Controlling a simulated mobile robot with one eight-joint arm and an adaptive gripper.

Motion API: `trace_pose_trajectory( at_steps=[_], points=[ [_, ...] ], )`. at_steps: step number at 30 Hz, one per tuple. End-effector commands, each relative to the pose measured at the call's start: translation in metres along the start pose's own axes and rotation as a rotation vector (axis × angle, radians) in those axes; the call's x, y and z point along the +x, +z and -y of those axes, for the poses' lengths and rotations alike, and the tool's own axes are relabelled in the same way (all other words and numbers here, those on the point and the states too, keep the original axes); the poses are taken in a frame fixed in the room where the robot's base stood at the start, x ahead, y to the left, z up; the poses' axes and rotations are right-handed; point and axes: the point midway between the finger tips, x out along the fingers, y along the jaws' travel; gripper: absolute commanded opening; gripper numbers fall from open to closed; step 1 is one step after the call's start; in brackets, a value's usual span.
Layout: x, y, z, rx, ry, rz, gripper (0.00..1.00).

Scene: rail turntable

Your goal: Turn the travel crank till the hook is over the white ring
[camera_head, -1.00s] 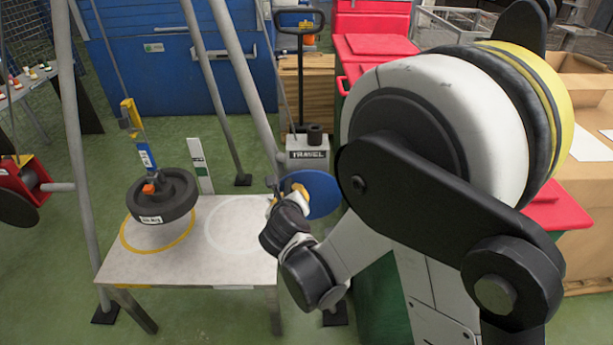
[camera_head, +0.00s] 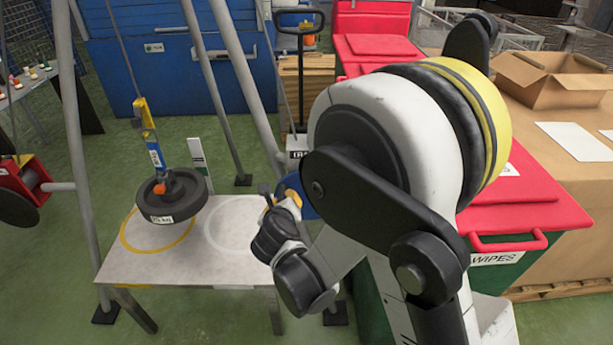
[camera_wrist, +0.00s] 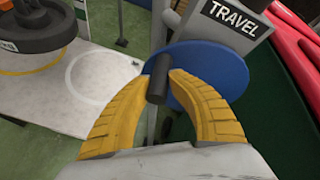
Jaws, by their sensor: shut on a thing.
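The hook (camera_head: 160,176) is orange and hangs on a cable under a yellow and blue block (camera_head: 148,125). A dark round weight (camera_head: 172,200) marked with a kg label hangs from it, over the right part of the yellow ring (camera_head: 135,245). The white ring (camera_head: 226,240) lies on the table to its right and also shows in the wrist view (camera_wrist: 75,78). The blue travel crank disc (camera_wrist: 205,72) stands below the TRAVEL sign (camera_wrist: 232,18). My gripper (camera_wrist: 163,78) is shut on the dark crank handle (camera_wrist: 158,82), between its yellow fingers.
The pale table (camera_head: 190,268) stands between grey frame legs. A green bin with a red lid (camera_head: 510,205) and cardboard boxes (camera_head: 560,80) stand at the right. A red winch (camera_head: 25,180) is at the far left.

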Motion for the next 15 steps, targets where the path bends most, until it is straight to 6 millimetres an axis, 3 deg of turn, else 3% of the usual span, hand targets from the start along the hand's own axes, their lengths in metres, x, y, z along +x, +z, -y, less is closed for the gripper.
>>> trace_pose_trajectory(
  at_steps=[15],
  points=[
    [0.008,-0.011,-0.016,0.004,0.002,-0.007,0.0]
  ],
)
